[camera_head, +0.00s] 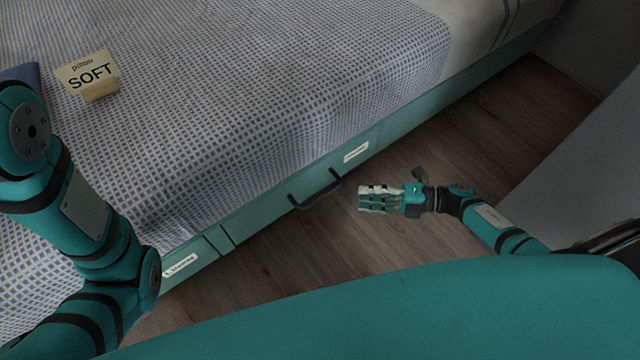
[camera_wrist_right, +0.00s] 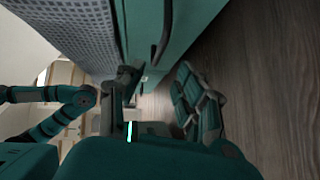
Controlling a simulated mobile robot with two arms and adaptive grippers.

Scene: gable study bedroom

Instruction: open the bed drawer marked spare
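The teal bed drawer (camera_head: 275,212) is in the bed's side in the head view. It looks shut, flush with the panels beside it. It has a dark bar handle (camera_head: 316,190) and a white label (camera_head: 356,152) too small to read. The handle also shows in the wrist view (camera_wrist_right: 163,30). My right gripper (camera_head: 374,199) is low over the floor, just right of the handle and apart from it. In the wrist view its two fingers (camera_wrist_right: 160,98) stand apart with nothing between them. My left arm shows at the left, but its gripper is out of view.
Another teal front with a white label (camera_head: 180,265), also unreadable, is at lower left. A card reading "pillow SOFT" (camera_head: 88,72) stands on the checked bedspread (camera_head: 250,80). The wood floor (camera_head: 440,140) beside the bed is clear. A grey surface (camera_head: 580,170) rises at right.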

